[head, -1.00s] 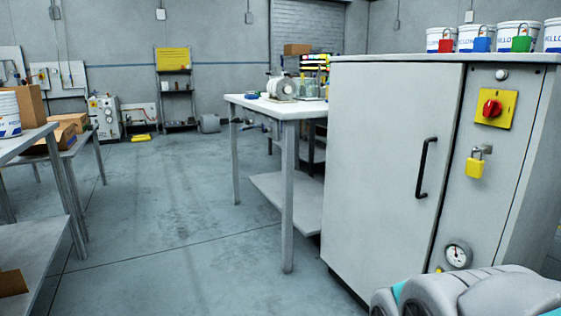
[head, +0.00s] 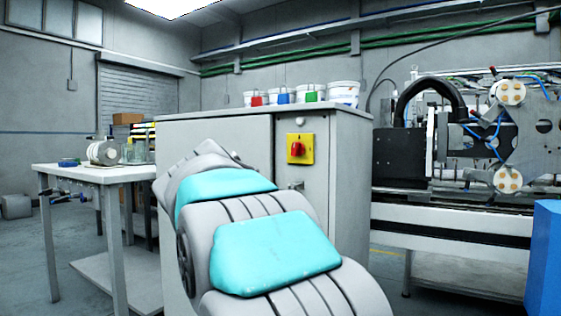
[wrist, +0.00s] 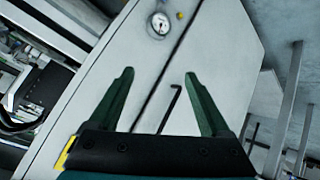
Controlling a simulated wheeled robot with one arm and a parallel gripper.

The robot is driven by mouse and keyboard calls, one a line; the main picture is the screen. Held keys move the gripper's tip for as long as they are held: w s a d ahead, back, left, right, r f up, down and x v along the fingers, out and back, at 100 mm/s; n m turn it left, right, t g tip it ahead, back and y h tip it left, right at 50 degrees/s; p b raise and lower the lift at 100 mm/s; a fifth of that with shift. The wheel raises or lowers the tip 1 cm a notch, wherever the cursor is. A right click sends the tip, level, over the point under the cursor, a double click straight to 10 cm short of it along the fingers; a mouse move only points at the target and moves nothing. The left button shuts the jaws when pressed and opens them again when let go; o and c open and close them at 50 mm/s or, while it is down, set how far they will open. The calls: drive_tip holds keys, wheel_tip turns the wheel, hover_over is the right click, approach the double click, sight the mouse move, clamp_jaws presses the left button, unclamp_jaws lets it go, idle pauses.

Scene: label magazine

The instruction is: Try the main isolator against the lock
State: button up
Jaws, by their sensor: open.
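The main isolator (head: 297,148) is a red rotary knob on a yellow plate, high on the front of the grey cabinet (head: 232,142). The gripper is hidden in the head view.
White tubs with coloured padlocks (head: 314,92) stand on the cabinet. A workbench (head: 80,172) is left, a large machine (head: 455,150) right.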

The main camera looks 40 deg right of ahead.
drive_tip(key=w+d+r+m+t+h+b, duration=0.1)
drive_tip(key=w+d+r+m+h, duration=0.15)
drive_tip(key=r, duration=0.25)
drive_tip(key=w+d+r+m+t+h+b, duration=0.1)
drive_tip(key=w+d+r+b, duration=0.15)
drive_tip(key=r, duration=0.25)
drive_tip(key=m+h+b, duration=0.2)
drive_tip(key=m+h, duration=0.2)
drive_tip(key=h, duration=0.1)
approach(294, 148)
drive_tip(key=x, duration=0.2)
drive_tip(key=p+x, duration=0.2)
drive_tip(key=x, duration=0.5)
drive_tip(key=shift+w+d+p, duration=0.25)
drive_tip(key=shift+d+p, duration=0.05)
drive_tip(key=shift+p, duration=0.05)
drive_tip(key=shift+c, duration=0.2)
clamp_jaws()
